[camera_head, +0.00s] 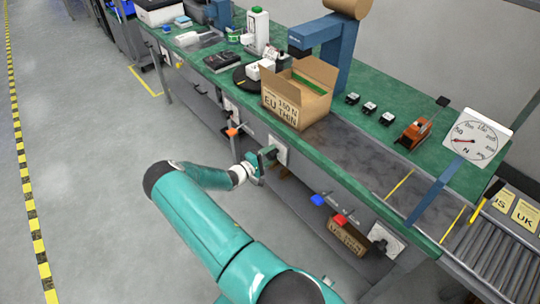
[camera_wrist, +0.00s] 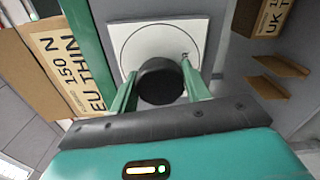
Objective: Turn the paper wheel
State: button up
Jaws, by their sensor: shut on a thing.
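A round black wheel (camera_wrist: 160,80) stands out from a square white plate (camera_wrist: 142,37) in the wrist view. The plate has a thin circle and a small mark at its upper right. I take this wheel to be the paper wheel. My gripper (camera_wrist: 159,86) has one green finger on each side of the wheel and is shut on it. In the head view my gripper (camera_head: 268,157) is at the bench's front panel, against the white plate (camera_head: 279,149). The wheel itself is hidden there.
An open cardboard box (camera_head: 297,95) stands on the green bench top (camera_head: 365,135) above my gripper. Another white plate with a dark knob (camera_head: 384,240) is farther right on the front. Blue (camera_head: 317,200) and red (camera_head: 340,220) parts stick out between. The floor (camera_head: 90,130) at left is clear.

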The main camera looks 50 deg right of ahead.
jog(key=o, duration=1)
jog(key=v, duration=1.4)
jog(key=shift+r, duration=0.1)
